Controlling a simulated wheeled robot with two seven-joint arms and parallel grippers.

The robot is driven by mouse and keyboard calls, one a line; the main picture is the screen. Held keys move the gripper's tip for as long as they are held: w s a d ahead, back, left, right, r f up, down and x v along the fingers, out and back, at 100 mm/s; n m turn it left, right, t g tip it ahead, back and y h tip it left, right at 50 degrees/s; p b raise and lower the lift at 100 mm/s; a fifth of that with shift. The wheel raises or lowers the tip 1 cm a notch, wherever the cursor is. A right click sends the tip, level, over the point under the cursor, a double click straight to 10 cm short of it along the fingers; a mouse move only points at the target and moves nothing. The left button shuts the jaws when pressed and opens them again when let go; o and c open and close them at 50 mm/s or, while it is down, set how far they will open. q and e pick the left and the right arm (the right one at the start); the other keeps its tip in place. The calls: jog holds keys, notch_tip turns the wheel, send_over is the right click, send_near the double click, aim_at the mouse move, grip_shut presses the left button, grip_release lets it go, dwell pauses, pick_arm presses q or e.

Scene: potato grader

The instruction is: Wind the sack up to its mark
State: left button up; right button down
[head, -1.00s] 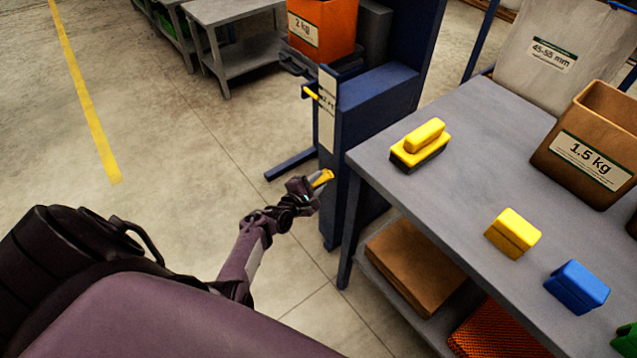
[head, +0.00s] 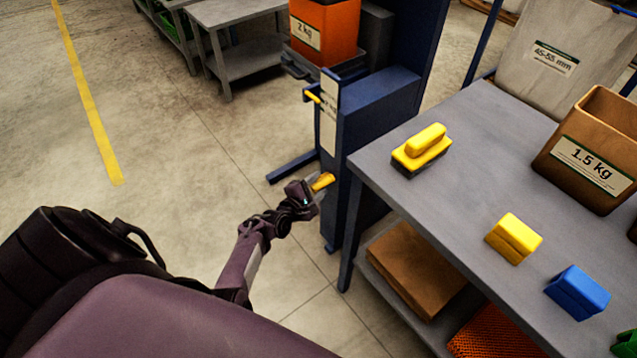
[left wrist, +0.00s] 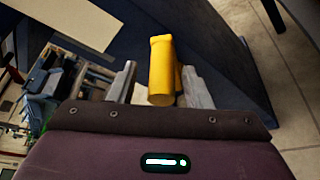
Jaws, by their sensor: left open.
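The orange 2 kg sack (head: 325,30) stands on the dark platform of a blue winding stand (head: 375,105). A yellow pointer (head: 312,97) sticks out beside a pale marked strip (head: 328,115) on the stand; its fine markings are too small to read. A yellow crank handle (head: 323,181) is low on the stand's left side. My left gripper (head: 316,187) is open at this handle. In the left wrist view the handle (left wrist: 162,70) lies between the two open fingers, nearer the right finger. My right gripper is not in view.
A grey table (head: 460,205) at the right carries a yellow-topped brush-like block (head: 425,143), a yellow block (head: 513,238), a blue block (head: 578,292) and a brown 1.5 kg bag (head: 590,150). Its leg stands close right of my left gripper. The floor at left is clear.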

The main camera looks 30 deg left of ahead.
pick_arm(q)
jog(key=p+v, duration=0.1)
jog(key=v, duration=0.5)
jog(key=shift+s+r+p, duration=0.2)
jog(key=shift+s+p, duration=0.15)
jog(key=shift+s, duration=0.05)
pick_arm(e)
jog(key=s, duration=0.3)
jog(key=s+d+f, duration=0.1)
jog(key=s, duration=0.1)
